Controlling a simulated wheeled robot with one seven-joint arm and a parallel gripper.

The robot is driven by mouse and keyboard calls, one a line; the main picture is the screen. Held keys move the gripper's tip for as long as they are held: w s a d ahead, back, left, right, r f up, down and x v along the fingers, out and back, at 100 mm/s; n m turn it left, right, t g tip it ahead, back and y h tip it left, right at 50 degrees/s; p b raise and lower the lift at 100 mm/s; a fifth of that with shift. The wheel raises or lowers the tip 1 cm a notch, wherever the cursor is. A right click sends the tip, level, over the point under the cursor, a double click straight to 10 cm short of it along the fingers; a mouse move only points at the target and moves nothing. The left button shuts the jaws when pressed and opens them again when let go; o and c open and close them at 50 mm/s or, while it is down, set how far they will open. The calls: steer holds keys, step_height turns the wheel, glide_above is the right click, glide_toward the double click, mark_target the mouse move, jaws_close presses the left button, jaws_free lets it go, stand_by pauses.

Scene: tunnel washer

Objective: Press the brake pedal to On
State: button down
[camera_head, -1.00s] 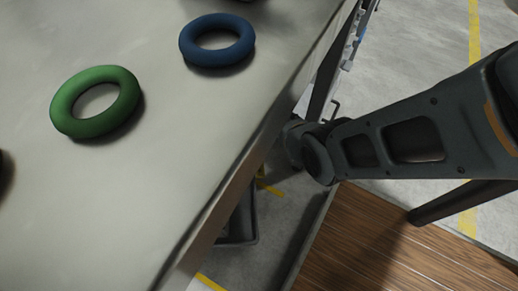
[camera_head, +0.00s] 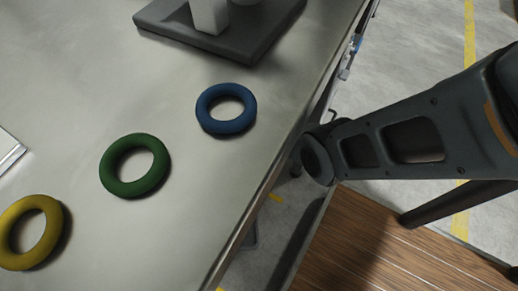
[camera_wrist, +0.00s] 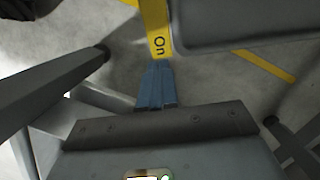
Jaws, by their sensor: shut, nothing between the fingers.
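A yellow strip marked "On" (camera_wrist: 157,30) shows at the top middle of the wrist view; it looks like the brake pedal or its label. My gripper (camera_wrist: 160,66) is shut and empty, its blue fingers pointing at the strip's near end. The fingertips appear right at that end, but I cannot tell whether they touch it. A dark grey block (camera_wrist: 240,22) lies just right of the strip. In the head view my arm reaches down past the table's edge, and the table hides my gripper and the pedal.
A metal table (camera_head: 75,110) fills the left of the head view, bearing a blue ring (camera_head: 240,126), green ring (camera_head: 163,178), yellow ring (camera_head: 57,240) and dark grey base (camera_head: 160,22). Dark legs (camera_wrist: 60,85) stand left in the wrist view. A wooden platform (camera_head: 370,240) lies lower right.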

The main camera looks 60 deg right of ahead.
steer(key=p+v, duration=0.4)
steer(key=v, duration=0.6)
steer(key=shift+w+d, duration=0.3)
steer(key=shift+d, duration=0.1)
steer(key=s+a+f+n+t+h, duration=0.3)
steer(key=s+a+t, duration=0.1)
steer(key=s+a, duration=0.4)
steer(key=s+a+r+n+t+h, duration=0.1)
steer(key=s+a+r+n+t, duration=0.3)
steer(key=s+a+r+t, duration=0.5)
steer(key=s+a+r+n+t+y, duration=0.1)
steer(key=s+a+r, duration=0.15)
steer(key=r, duration=0.85)
steer(key=s+a+r+n+t, duration=0.15)
steer(key=s+r, duration=0.25)
steer(key=r, duration=0.6)
steer(key=s+a+r+n+t+y, duration=0.1)
steer(key=s+a+r+n, duration=0.15)
steer(key=r, duration=0.85)
step_height(320, 180, up, 20)
steer(key=m+p, duration=0.1)
steer(key=p, duration=1.9)
steer(key=shift+s+d, duration=0.2)
steer(key=shift+d, duration=0.15)
